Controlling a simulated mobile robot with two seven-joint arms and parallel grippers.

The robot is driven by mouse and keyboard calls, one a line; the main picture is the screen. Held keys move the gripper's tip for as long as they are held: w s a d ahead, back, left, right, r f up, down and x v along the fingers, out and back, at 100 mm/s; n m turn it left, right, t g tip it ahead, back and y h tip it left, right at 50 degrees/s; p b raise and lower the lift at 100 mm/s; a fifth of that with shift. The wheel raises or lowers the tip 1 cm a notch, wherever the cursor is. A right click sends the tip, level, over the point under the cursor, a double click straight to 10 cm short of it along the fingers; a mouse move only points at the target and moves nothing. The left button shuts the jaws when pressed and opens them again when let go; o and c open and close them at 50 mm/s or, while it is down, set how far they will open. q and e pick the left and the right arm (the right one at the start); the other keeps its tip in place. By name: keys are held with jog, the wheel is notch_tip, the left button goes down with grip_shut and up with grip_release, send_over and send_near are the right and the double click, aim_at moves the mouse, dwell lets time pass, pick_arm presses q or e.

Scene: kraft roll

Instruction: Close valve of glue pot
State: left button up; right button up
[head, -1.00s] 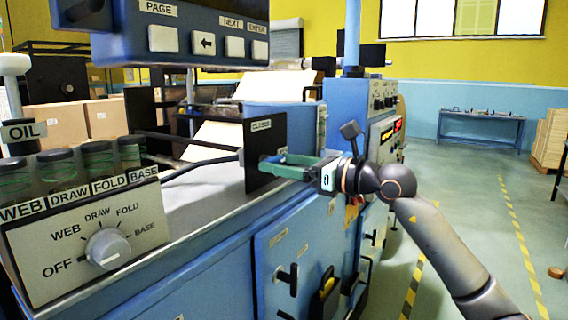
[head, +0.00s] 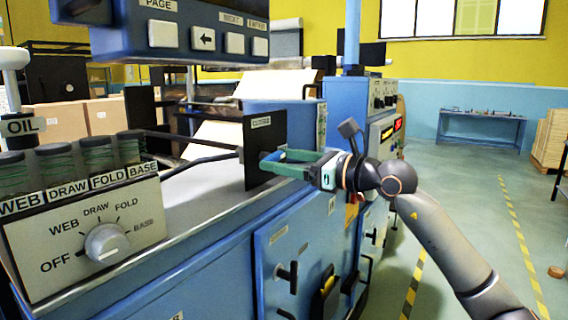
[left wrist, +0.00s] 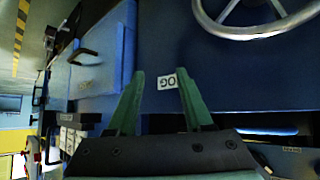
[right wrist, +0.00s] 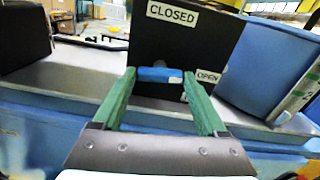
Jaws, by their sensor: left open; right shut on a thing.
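A black plate (head: 262,150) stands on the machine's bench and carries a CLOSED label (right wrist: 172,14) and an OPEN label (right wrist: 208,76). A blue valve handle (right wrist: 160,75) lies crosswise in front of the plate in the right wrist view, beside the OPEN label. My right gripper (head: 268,162) is shut on this handle, with its green fingers at the handle's two ends (right wrist: 162,84). The handle is hard to make out in the head view. My left gripper (left wrist: 160,100) is open and empty in front of a dark blue panel; it is outside the head view.
A grey box with a selector knob (head: 107,243) and several jars (head: 95,155) stands at the left. A blue button panel (head: 185,30) hangs above. In the left wrist view a handwheel (left wrist: 258,28) is near my left gripper. Open floor (head: 470,220) lies to the right.

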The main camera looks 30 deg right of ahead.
jog(key=n+b, duration=0.1)
jog(key=n, duration=0.1)
jog(key=shift+f+n, duration=0.1)
jog(key=shift+n, duration=0.2)
jog(key=shift+n+b, duration=0.3)
jog(key=shift+n, duration=0.6)
jog(key=n+b, duration=0.1)
jog(key=n, duration=0.2)
jog(key=shift+n, duration=0.3)
jog(key=n, duration=0.5)
jog(key=shift+b, duration=0.35)
pick_arm(q)
jog(key=shift+w+d+f, duration=0.25)
jog(key=shift+d+f, duration=0.2)
jog(key=shift+f, duration=0.15)
jog(key=shift+w+d+f, duration=0.25)
jog(key=shift+d+f, duration=0.15)
jog(key=shift+f, duration=0.2)
pick_arm(e)
jog(key=shift+n, duration=1.7)
jog(key=o, duration=1.3)
pick_arm(q)
jog(key=shift+f, duration=0.1)
